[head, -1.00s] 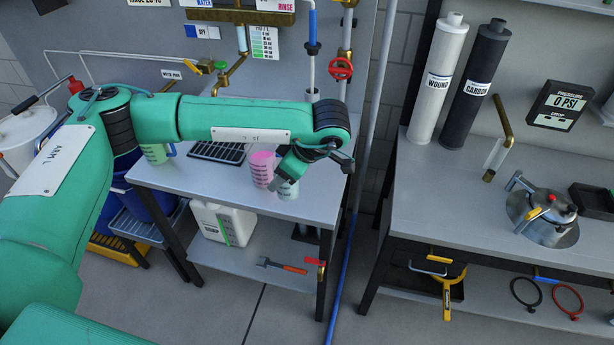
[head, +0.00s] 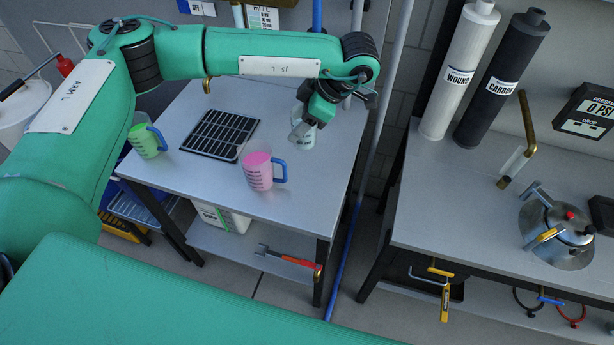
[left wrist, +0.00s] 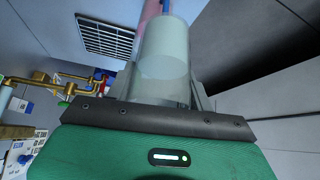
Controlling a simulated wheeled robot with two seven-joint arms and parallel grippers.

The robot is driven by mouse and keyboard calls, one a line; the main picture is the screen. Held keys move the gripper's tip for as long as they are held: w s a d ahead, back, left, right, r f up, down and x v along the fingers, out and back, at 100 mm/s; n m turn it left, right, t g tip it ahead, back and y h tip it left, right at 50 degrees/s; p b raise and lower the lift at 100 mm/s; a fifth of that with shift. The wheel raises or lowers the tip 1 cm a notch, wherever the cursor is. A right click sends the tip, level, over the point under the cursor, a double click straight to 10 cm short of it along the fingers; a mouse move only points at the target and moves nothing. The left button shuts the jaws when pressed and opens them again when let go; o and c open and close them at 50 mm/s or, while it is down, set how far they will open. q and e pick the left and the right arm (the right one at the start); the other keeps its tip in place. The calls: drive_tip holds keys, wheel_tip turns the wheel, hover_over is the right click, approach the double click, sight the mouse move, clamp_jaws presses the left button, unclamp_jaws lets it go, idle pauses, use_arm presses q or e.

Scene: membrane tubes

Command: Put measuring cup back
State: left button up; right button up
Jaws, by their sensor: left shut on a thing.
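My left gripper (head: 317,115) is shut on a pale, clear measuring cup (head: 303,137) at the back right of the left table (head: 215,186). The fingers cover part of the cup, and I cannot tell whether its base touches the tabletop. The cup also fills the middle of the left wrist view (left wrist: 165,62), between the fingers. A measuring cup with pink contents (head: 257,172) and a blue handle stands near the table's front. A measuring cup with green contents (head: 144,140) stands at the left edge. My right gripper is not in view.
A black grid rack (head: 220,134) lies on the table between the green and pink cups. A blue pipe (head: 343,240) runs past the table's right side. The right bench holds a steel vessel (head: 558,238) and two upright cartridges. The table's right front is clear.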

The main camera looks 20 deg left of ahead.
use_arm(q)
drive_tip(key=shift+s+f, duration=0.2)
drive_tip(key=shift+f, duration=0.2)
wheel_tip(320, 180, down, 16)
drive_tip(key=shift+s+p, duration=0.15)
drive_tip(key=shift+p, duration=0.75)
wheel_tip(320, 180, down, 3)
drive_tip(key=shift+r+p, duration=0.2)
drive_tip(key=shift+p, duration=0.25)
drive_tip(key=shift+f, duration=0.1)
drive_tip(key=o, duration=1.1)
drive_tip(key=shift+o, duration=0.2)
